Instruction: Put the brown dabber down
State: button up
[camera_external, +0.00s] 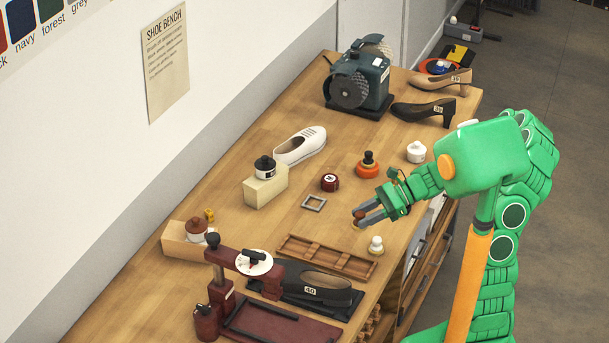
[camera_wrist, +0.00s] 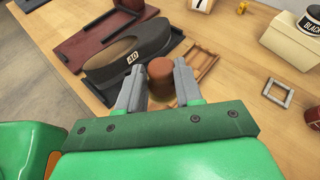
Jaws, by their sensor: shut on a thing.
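My gripper (camera_external: 368,212) is over the right part of the wooden bench, shut on the brown dabber (camera_external: 358,214). In the wrist view the brown round top of the dabber (camera_wrist: 160,78) sits between the two grey fingers of my gripper (camera_wrist: 160,88). The dabber's lower end is mostly hidden, and I cannot tell whether it touches the bench. A shallow wooden rack (camera_external: 326,258) with compartments lies to the lower left of my gripper. It also shows just beyond the fingers in the wrist view (camera_wrist: 207,68).
A white dabber (camera_external: 376,246) stands close below my gripper. A grey square frame (camera_external: 314,203), a red tin (camera_external: 329,183) and an orange dabber (camera_external: 367,168) stand farther back. A black shoe (camera_external: 310,283) and a dark red press (camera_external: 270,325) take up the front. Bare bench lies between frame and rack.

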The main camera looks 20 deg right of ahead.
jog(key=shift+w+a+f, duration=0.7)
jog(key=shift+w+f, duration=0.85)
jog(key=shift+w, duration=0.45)
jog(key=shift+w+a+f, duration=0.65)
jog(key=shift+w+f, duration=0.95)
jog(key=shift+w, duration=0.35)
jog(key=shift+w+a+f, duration=0.7)
jog(key=shift+w+f, duration=0.85)
jog(key=shift+w, duration=0.45)
jog(key=shift+f, duration=1.6)
jog(key=o, duration=1)
jog(key=shift+f, duration=0.1)
jog(key=v, duration=1.2)
